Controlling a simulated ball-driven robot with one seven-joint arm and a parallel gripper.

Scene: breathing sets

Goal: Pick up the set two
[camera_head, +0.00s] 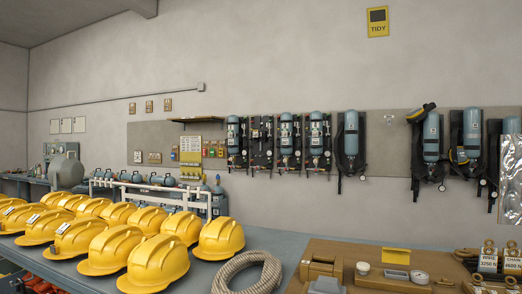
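Several breathing sets hang in a row on a grey wall board (390,160), each with a blue-grey cylinder on a dark backplate with straps. From the left, the first stands at the board's middle (233,140), a slimmer-looking one is beside it (262,145), then another (286,140). Further right hang a set with long straps (351,145), one with a yellow-and-black item at its top (431,140), and one near the right edge (472,130). I cannot read any number, so I cannot tell which is set two. My gripper is not in view.
A long bench (270,238) crosses the front, below the sets. It bears several yellow helmets (155,264), a coiled rope (245,276), a wooden board (340,252) with small gear, and tagged weights (487,262). A white pipe rack (150,198) stands behind the helmets.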

